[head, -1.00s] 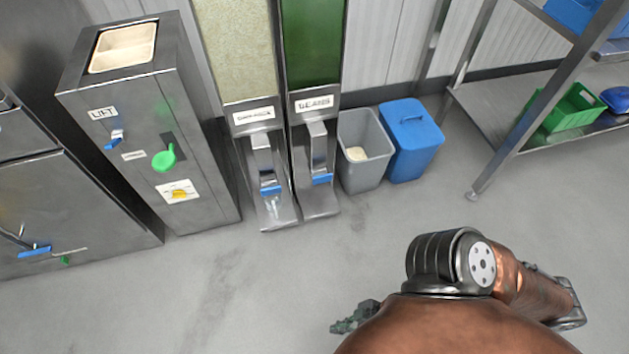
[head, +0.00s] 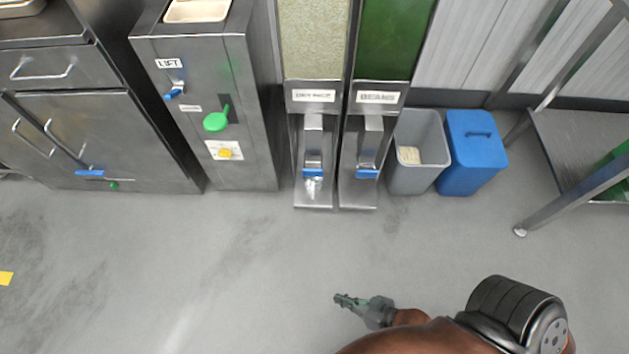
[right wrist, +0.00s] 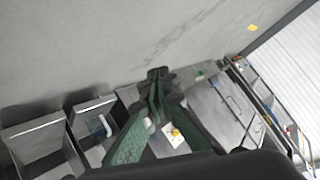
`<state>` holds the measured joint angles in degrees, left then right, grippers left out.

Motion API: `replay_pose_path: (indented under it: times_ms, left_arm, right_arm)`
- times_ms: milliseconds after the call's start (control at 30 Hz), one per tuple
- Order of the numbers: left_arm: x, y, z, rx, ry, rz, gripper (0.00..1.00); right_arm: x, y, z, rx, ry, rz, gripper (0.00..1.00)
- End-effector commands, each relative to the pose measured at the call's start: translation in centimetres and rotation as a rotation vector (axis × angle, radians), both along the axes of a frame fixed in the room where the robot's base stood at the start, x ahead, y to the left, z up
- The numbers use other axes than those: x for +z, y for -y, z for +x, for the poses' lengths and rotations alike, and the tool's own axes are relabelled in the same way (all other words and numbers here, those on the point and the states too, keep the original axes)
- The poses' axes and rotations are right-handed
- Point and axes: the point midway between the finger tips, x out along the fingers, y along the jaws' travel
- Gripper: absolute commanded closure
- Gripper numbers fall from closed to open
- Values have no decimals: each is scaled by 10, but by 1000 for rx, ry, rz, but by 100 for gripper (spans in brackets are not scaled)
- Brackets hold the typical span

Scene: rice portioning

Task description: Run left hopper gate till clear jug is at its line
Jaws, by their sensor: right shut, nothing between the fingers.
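The left hopper (head: 313,45), labelled dry rice and filled with pale grain, stands at the back middle. Its gate has a blue-tipped lever (head: 313,172) above a metal foot. A shiny, glassy shape (head: 313,188) shows just under that lever; it may be the clear jug, but its line and fill are too small to tell. My right gripper (head: 342,299) is shut and empty, over the open floor well in front of the hoppers. It also shows in the right wrist view (right wrist: 158,85) with its green fingers together. My left gripper is not in view.
The beans hopper (head: 393,45) stands close on the right. Beyond it are a grey bin (head: 420,170) with pale contents and a blue lidded bin (head: 472,150). A steel lift cabinet (head: 215,90) stands left, and a rack (head: 590,140) right. The floor between is clear.

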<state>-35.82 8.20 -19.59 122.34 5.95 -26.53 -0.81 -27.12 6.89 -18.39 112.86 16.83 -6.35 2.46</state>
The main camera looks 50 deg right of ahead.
Motion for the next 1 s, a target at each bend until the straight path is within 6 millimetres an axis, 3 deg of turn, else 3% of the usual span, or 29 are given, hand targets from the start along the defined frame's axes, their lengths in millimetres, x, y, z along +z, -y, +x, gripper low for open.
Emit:
replay_pose_path:
  times_ms: [33,200,333,433,600,1000]
  left_arm:
    - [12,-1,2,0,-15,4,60]
    - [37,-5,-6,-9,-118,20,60]
    - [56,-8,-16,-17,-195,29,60]
    - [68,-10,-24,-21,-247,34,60]
    - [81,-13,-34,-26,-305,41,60]
    - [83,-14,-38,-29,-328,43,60]
  right_arm:
    - [15,1,43,-80,101,85,100]
    - [64,37,165,-461,432,441,100]
    - [91,79,222,-774,641,678,100]
    - [99,102,243,-989,754,808,100]
    - [99,118,252,-1239,859,923,100]
    - [94,122,250,-1329,889,949,100]
